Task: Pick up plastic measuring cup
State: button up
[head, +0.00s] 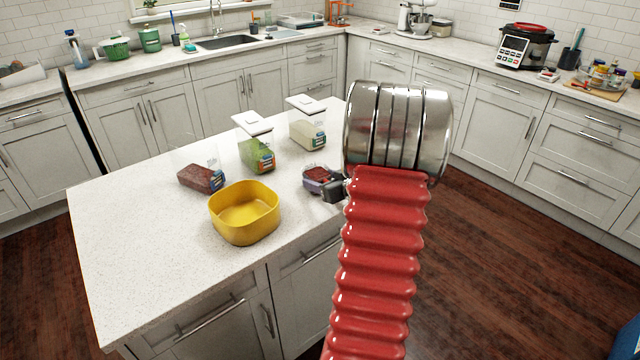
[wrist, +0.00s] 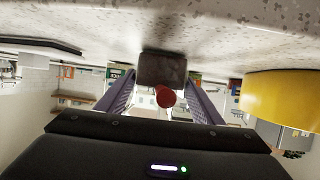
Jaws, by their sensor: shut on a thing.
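My gripper (head: 313,181) is low over the right part of the white island top, to the right of the yellow bowl. Its lilac fingers also show in the wrist view (wrist: 160,82). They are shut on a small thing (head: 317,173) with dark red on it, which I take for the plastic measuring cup. In the wrist view the cup shows a dark brownish body (wrist: 161,67) and a red round end between the fingers. My arm and fingers hide part of it. I cannot tell whether it touches the counter.
A yellow bowl (head: 244,228) stands near the island's front edge. Behind it are clear containers with brown-red (head: 200,178), green (head: 257,156) and whitish (head: 308,136) contents. The island's left front is clear. A back counter (head: 300,45) holds appliances and dishes.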

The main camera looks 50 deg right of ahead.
jog(key=shift+r, duration=0.1)
notch_tip(320, 180, up, 10)
dwell(0.6)
dwell(0.5)
